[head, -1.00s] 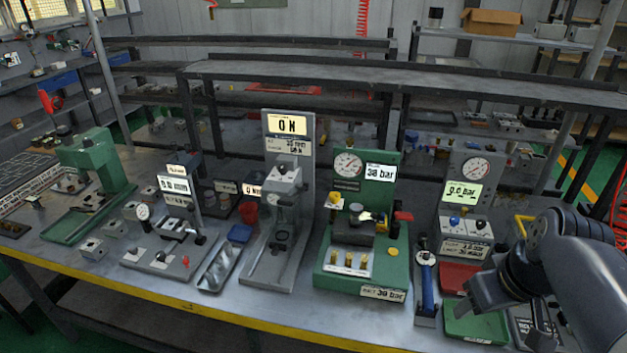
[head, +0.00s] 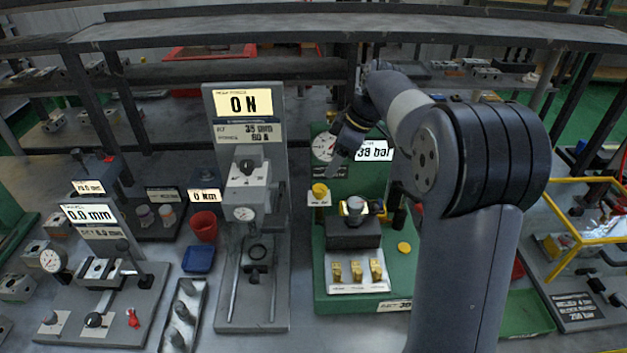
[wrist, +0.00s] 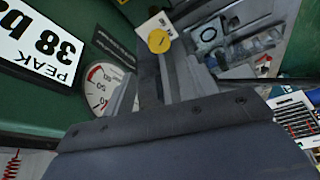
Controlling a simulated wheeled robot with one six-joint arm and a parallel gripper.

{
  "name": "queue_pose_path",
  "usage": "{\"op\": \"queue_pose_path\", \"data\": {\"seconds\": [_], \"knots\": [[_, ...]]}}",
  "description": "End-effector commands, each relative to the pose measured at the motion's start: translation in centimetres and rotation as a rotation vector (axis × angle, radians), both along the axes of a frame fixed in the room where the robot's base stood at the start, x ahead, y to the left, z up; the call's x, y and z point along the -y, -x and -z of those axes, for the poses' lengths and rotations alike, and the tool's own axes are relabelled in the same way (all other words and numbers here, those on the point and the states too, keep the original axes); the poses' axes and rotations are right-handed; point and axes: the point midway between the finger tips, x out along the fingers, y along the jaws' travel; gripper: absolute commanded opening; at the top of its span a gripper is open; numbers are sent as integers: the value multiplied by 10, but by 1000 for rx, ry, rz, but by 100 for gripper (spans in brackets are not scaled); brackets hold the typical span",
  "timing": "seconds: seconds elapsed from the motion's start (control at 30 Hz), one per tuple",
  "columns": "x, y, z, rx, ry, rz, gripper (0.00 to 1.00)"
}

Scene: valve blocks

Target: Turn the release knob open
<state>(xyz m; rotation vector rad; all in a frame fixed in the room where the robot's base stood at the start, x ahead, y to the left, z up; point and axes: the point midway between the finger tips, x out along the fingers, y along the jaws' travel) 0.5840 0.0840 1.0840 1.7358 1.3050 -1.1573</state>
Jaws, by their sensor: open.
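The green test stand (head: 322,250) has a gauge, a lit 38 bar display and a small yellow knob (head: 320,190) on a white plate at its left side; I take this as the release knob, though its label is unreadable. The knob shows in the wrist view (wrist: 159,41) with its round face just beyond my fingers. My gripper (head: 335,172) is open, above and slightly right of the knob. In the wrist view the finger tips (wrist: 163,62) appear close to it; I cannot tell if they touch.
The gauge (wrist: 107,85) is close beside my fingers. Three brass pieces (head: 356,271) stand on the front plate, and a dark block (head: 352,233) sits behind them. A yellow-framed box (head: 588,240) is at right.

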Motion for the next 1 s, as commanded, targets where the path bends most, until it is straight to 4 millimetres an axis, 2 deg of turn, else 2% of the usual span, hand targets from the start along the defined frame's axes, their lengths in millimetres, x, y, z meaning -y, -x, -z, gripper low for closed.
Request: {"op": "queue_pose_path", "data": {"seconds": [0.2,0.43,0.6,0.87,1.0], "knots": [[-16,-3,39,-5,1,-1,55],[-29,-7,72,-4,1,0,55],[-33,-9,83,-1,1,2,55],[-34,-9,85,-1,1,2,55],[-33,-9,85,-1,1,2,46]]}}
